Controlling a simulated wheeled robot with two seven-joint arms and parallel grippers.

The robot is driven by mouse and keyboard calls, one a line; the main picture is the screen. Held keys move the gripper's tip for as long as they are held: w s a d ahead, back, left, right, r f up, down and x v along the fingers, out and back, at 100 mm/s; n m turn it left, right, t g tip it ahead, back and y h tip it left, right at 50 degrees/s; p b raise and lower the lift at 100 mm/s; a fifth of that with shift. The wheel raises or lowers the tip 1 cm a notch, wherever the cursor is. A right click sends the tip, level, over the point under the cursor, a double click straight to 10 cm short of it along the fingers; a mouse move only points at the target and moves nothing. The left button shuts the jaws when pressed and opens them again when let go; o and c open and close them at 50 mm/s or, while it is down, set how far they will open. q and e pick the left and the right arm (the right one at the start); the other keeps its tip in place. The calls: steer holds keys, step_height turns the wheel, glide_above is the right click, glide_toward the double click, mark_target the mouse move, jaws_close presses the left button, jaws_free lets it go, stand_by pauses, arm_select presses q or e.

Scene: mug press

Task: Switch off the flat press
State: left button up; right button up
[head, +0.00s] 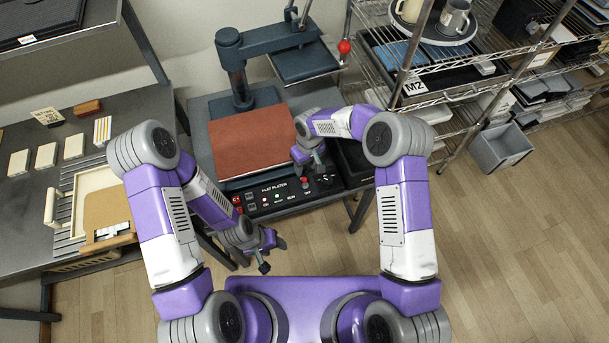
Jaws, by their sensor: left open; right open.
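The flat press stands ahead of me, with a dark post and arm and its upper plate (304,62) swung up to the back right. Its lower bed carries a reddish-brown pad (245,142). My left gripper (272,254) is open and empty, low in front of the press.
A grey bench (40,185) on the left holds pale blocks and a wooden tray (108,205). A wire shelf (440,100) with mugs and boxes stands at the right. A grey bin (500,148) sits on the floor.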

mark_target(304, 178)
steer(key=f, duration=0.6)
steer(key=shift+s+a+f, duration=0.1)
steer(key=shift+a+f, duration=0.1)
jaws_close()
